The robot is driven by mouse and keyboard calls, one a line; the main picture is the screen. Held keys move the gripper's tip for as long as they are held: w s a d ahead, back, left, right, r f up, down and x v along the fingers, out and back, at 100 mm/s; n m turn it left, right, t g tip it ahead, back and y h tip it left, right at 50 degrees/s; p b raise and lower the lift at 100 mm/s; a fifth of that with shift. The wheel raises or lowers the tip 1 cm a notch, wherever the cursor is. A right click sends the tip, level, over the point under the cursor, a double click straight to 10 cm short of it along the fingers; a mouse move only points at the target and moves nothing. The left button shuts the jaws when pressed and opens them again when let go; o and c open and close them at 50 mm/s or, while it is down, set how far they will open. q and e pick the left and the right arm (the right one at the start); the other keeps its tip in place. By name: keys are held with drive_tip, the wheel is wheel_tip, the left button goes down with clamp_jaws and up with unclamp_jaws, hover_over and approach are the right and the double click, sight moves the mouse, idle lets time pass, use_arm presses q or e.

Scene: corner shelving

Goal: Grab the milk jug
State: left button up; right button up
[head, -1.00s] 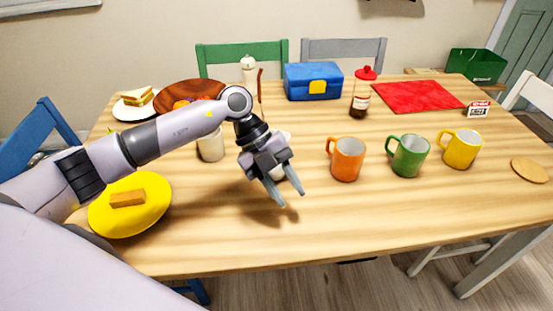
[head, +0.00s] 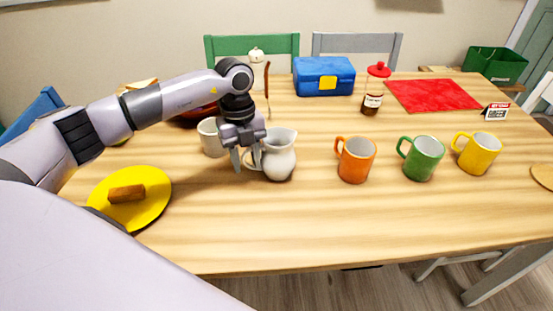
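A white milk jug (head: 281,160) stands upright on the wooden table, left of the orange mug, with its handle on its left side. My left gripper (head: 246,168) points down at the jug's handle side. Its two fingers are spread apart, one left of the handle and one close to the handle and the jug's body. I cannot tell whether a finger touches the jug. My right gripper is not in view.
An orange mug (head: 356,160), green mug (head: 421,158) and yellow mug (head: 478,153) stand to the right. A white cup (head: 211,138) is close behind the gripper on the left. A yellow plate (head: 152,205) lies at the left. The front middle of the table (head: 290,230) is clear.

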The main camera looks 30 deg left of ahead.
use_arm(q)
drive_tip(key=shift+f, duration=0.4)
drive_tip(key=shift+c, duration=0.3)
drive_tip(key=shift+d, duration=0.1)
clamp_jaws()
drive_tip(key=shift+r, duration=0.3)
wheel_tip(320, 180, up, 20)
drive_tip(key=shift+f+p, duration=0.25)
drive_tip(key=shift+p, duration=0.1)
idle(0.5)
idle(0.9)
